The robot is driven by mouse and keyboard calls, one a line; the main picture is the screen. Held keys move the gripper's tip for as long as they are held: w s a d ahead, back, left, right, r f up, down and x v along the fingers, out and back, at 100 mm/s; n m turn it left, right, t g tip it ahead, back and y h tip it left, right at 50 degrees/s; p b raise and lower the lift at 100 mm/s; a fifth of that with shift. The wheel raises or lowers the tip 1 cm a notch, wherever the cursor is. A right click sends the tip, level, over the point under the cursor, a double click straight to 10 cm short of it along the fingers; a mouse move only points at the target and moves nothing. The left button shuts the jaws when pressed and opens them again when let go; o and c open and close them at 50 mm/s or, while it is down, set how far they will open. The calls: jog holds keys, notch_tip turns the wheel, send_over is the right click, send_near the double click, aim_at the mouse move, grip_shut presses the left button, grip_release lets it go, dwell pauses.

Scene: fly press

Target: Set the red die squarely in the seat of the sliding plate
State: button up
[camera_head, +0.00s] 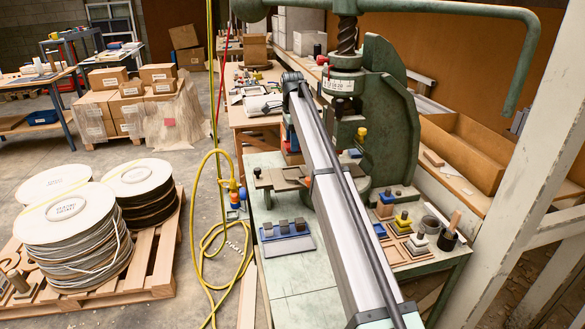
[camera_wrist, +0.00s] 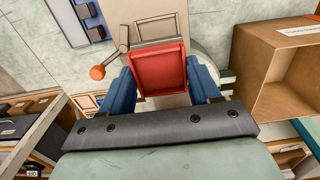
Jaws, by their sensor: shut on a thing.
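In the wrist view my gripper (camera_wrist: 162,88) has its two blue fingers shut on the red die (camera_wrist: 159,70), one on each side. The die looks like a squarish red block with a raised rim. Just beyond it is a pale plate (camera_wrist: 143,14) with a grey-edged frame. The die covers the near part of this plate, so I cannot tell whether it touches the seat. A lever with an orange knob (camera_wrist: 97,72) stands left of the die. In the head view the grey-brown plate (camera_head: 277,180) lies at the press, and my arm hides most of my gripper.
The green press (camera_head: 392,120) rises behind my arm. A blue tray (camera_head: 302,246) with dark blocks lies on the bench front. A cardboard box (camera_wrist: 275,65) is right in the wrist view.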

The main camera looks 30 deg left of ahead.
jog(key=shift+f, duration=4.4)
jog(key=shift+f, duration=0.15)
jog(key=o, duration=1.4)
notch_tip(320, 180, up, 12)
jog(key=shift+r, duration=0.15)
